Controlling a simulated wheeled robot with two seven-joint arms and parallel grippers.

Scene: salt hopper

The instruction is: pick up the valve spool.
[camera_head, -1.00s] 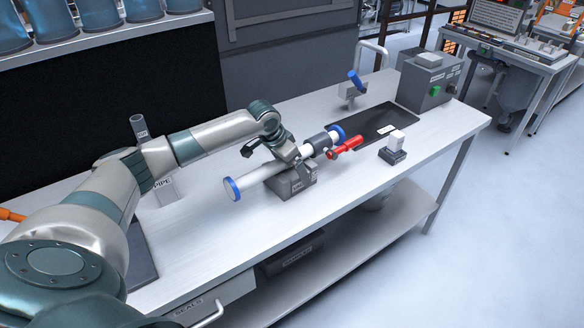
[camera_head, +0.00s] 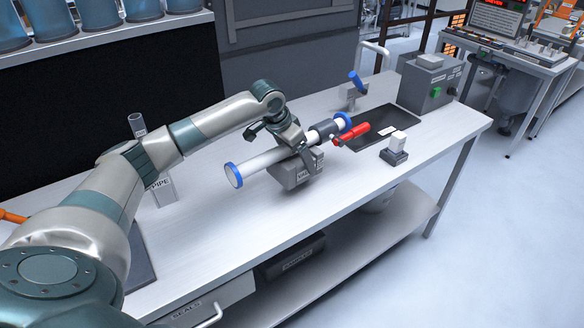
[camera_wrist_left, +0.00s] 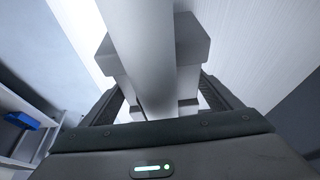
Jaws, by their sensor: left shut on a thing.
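The valve spool (camera_head: 262,162) is a white tube with blue end caps, a dark grey collar near its right end and a red handle (camera_head: 352,133). My left gripper (camera_head: 291,146) is shut on the tube near its middle. A grey labelled block (camera_head: 296,174) sits close under the tube, just below the gripper. In the left wrist view the white tube (camera_wrist_left: 144,60) runs between the fingers, with the grey block (camera_wrist_left: 190,42) behind it. Whether block and tube are joined, and how far the block stands off the table, I cannot tell. My right gripper is out of view.
The white bench (camera_head: 240,235) is clear in front. A dark mat (camera_head: 378,124) lies beyond the handle, with a small white-topped block (camera_head: 396,147) beside it. A blue-handled fixture (camera_head: 355,90) and a grey control box (camera_head: 428,82) stand behind. A pipe stand (camera_head: 163,188) is left.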

